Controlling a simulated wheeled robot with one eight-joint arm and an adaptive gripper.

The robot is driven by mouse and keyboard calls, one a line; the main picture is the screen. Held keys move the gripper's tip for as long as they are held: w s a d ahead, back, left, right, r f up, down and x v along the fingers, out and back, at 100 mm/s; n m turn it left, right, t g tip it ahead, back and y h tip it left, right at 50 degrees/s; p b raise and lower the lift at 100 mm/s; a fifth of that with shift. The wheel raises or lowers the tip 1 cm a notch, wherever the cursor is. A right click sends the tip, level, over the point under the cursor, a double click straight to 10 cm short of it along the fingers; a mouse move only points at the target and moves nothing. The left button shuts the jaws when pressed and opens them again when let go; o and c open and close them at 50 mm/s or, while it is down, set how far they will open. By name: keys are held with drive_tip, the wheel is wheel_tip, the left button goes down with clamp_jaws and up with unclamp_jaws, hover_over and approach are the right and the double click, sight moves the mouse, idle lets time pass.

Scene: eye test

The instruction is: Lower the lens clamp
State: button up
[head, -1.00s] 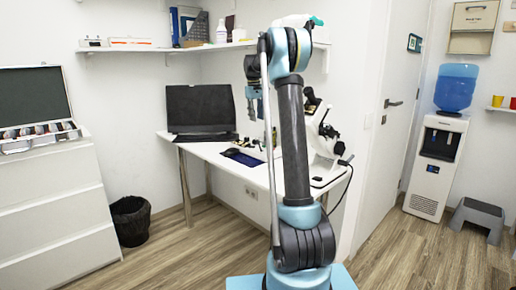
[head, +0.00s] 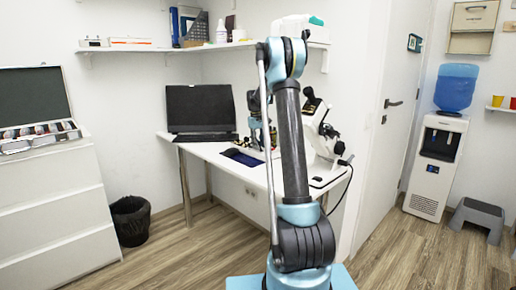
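A white lensmeter with black parts (head: 322,140) stands on the right side of the white desk (head: 215,152), tilted, with a dark eyepiece at its top. Its lens clamp is too small and too far to make out, and my arm covers the left part of the instrument. My gripper (head: 256,124) hangs over the desk, left of the lensmeter and apart from its visible part. It is small and partly behind my arm, so I cannot tell whether its fingers are open or shut.
A wall shelf (head: 150,48) with boxes and bottles runs above. A black bin (head: 130,220) stands left, a water cooler (head: 436,165) and grey step stool (head: 478,218) right. Floor between is clear.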

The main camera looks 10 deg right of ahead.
drive_tip(key=shift+f, duration=0.55)
clamp_jaws()
drive_tip(key=shift+a, duration=0.1)
